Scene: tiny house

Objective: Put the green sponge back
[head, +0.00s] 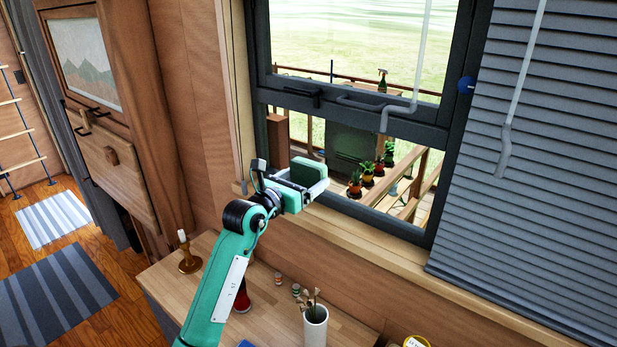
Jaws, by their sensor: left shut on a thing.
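My left gripper (312,188) is raised in front of the lower left part of the window. It is shut on a small dark green block, the green sponge (306,171). The sponge sits between the fingers, with its top and one broad face showing; the gripper hides the rest. It is held in the air above the wooden counter (218,262), near the window sill (380,238). I cannot tell how far it is from the window opening. My right gripper is not in view.
The counter below holds a candlestick (189,255), a red item (242,300), small jars (295,290) and a white cup (315,328) with brushes. Potted plants (367,172) stand outside. Grey blinds (540,170) hang at the right.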

